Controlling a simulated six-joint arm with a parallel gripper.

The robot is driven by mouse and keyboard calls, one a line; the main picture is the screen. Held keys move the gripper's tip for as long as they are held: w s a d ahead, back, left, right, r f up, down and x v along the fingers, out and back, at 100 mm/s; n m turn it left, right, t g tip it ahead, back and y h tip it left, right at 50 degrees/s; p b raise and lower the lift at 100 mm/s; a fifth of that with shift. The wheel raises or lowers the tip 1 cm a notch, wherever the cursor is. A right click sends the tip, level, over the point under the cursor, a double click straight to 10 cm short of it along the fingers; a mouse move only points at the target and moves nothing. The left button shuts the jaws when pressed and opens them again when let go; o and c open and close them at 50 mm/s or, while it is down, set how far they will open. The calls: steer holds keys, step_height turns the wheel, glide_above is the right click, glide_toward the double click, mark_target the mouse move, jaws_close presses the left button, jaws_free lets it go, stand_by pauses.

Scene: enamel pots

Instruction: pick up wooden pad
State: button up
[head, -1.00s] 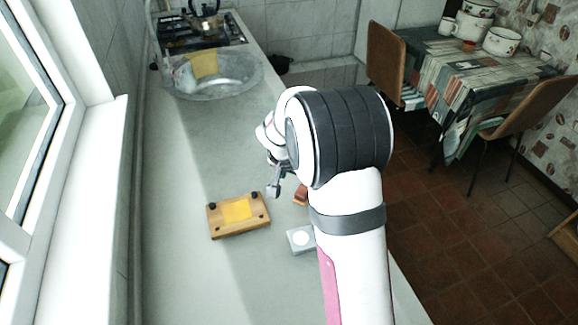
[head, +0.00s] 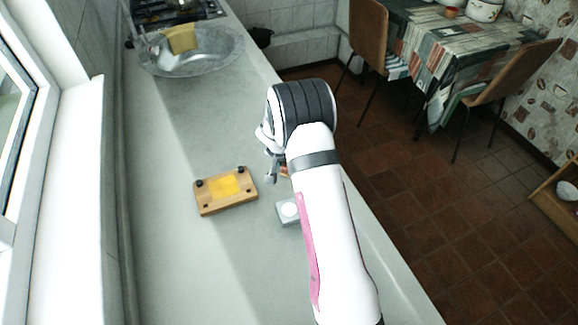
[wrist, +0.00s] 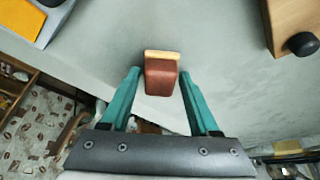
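A small reddish-brown pad with a pale wooden edge (wrist: 161,78) lies on the grey counter in the wrist view; it looks like the wooden pad. In the head view only a sliver of it (head: 284,170) shows beside my arm. My gripper (wrist: 160,73) is open, with its two teal fingers apart on either side of the pad. I see gaps between the pad and both fingers. In the head view my gripper (head: 271,176) is just left of the pad, low over the counter, and my arm hides part of it.
A wooden board with a yellow centre and black knobs (head: 209,207) lies left of my gripper. A grey box with a white disc (head: 287,212) sits nearer the camera, partly behind my arm. The sink (head: 215,66) is farther back. The counter's right edge drops to the floor.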

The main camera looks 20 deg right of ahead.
jaws_close()
steer(key=shift+r, duration=0.1)
steer(key=r, duration=0.4)
steer(key=shift+s+d+r, duration=0.15)
steer(key=shift+d+r, duration=0.05)
steer(key=s+d+r, duration=0.6)
steer(key=s+d, duration=0.2)
steer(key=shift+r, duration=0.25)
steer(key=shift+c, duration=1.6)
jaws_free()
steer(key=c, duration=0.5)
